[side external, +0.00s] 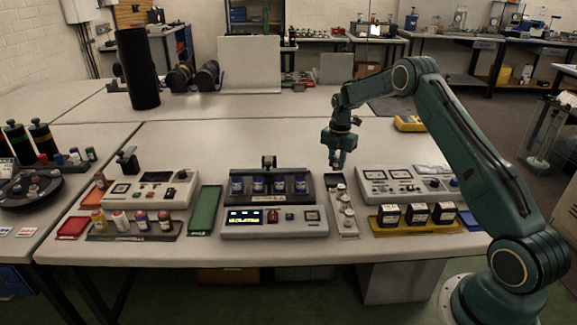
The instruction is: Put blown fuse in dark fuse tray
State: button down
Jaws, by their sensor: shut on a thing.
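My gripper (337,164) hangs pointing down above the back end of a narrow grey strip tray. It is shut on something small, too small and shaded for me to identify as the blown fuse. The narrow grey tray (337,181) holds several small round pale pieces (347,212) in a row. To its left, a dark rack (268,172) holds several blue-labelled cylinders (258,186) upright. I cannot tell for sure which container is the dark fuse tray.
A grey console with a lit display (245,217) stands before the dark rack. A green tray (205,210) lies left of it. A meter box (400,186) and a yellow tray with dark blocks (388,227) stand right. A tall black cylinder (137,70) stands behind. The mid-table is clear.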

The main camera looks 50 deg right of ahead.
aim_at(337, 156)
jog(key=shift+f, duration=2.2)
jog(key=shift+f, duration=0.15)
jog(key=c, duration=1.5)
grip_release()
notch_tip(337, 156, up, 11)
jog(key=shift+f, duration=0.1)
jog(key=shift+r, duration=0.75)
